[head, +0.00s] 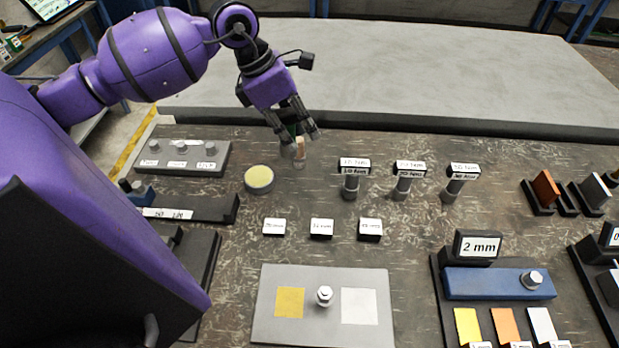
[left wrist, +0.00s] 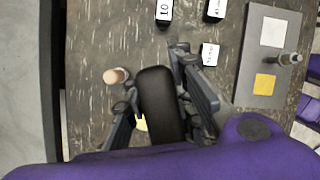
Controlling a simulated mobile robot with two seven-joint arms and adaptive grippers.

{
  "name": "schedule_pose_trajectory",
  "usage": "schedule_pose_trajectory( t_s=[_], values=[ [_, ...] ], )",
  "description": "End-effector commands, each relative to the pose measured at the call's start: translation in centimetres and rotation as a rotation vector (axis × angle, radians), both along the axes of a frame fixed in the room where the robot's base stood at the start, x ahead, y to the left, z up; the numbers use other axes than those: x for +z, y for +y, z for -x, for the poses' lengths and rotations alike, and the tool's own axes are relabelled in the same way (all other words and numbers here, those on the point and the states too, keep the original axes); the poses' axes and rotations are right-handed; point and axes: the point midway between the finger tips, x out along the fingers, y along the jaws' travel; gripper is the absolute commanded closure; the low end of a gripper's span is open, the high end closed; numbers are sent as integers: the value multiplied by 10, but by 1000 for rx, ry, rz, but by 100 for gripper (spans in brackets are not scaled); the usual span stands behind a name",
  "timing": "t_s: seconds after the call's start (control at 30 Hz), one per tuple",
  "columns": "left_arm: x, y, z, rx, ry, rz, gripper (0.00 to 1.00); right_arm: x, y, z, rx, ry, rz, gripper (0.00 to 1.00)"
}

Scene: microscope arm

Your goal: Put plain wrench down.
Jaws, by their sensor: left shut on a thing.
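My left gripper (head: 297,134) is above the bench, right of and behind the round pale-yellow pad (head: 259,179). It is shut on a dark, round-ended thing, which I take to be the plain wrench; it shows as a black bar between the fingers in the left wrist view (left wrist: 160,100). In the head view the fingers mostly hide it. A small beige-topped piece (head: 300,149) shows at the fingertips; in the left wrist view it stands beside the fingers (left wrist: 116,76). I cannot tell whether the wrench touches the bench. My right gripper is not in view.
Labelled upright tools (head: 350,182) stand to the right, with small label blocks (head: 321,228) in front. A grey plate (head: 268,334) with gold and silver squares lies nearer. A grey rack (head: 215,158) stands left. The bench between pad and upright tools is mostly bare.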

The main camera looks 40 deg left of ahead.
Motion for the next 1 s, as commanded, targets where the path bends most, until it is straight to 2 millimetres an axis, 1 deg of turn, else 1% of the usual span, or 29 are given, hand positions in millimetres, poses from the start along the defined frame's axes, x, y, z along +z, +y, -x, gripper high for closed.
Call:
schedule_pose_trajectory(
  t_s=[0.07,0.17,0.27,0.5,0.63,0.73,0.83,1.0],
  values=[
    [2,2,-2,39,0,0,100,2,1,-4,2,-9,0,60],
    [-8,3,-3,60,3,4,100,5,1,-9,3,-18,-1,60],
    [-30,3,-2,62,3,6,100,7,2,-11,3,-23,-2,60],
    [-93,3,-3,60,4,5,100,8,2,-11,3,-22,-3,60],
    [-117,3,-3,59,1,4,100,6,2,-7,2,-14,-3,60],
    [-127,3,-3,58,0,2,100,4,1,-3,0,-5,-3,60],
    [-130,1,-5,58,-2,3,100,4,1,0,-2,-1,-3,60],
    [-126,-21,-23,55,-7,6,100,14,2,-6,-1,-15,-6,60]
  ],
)
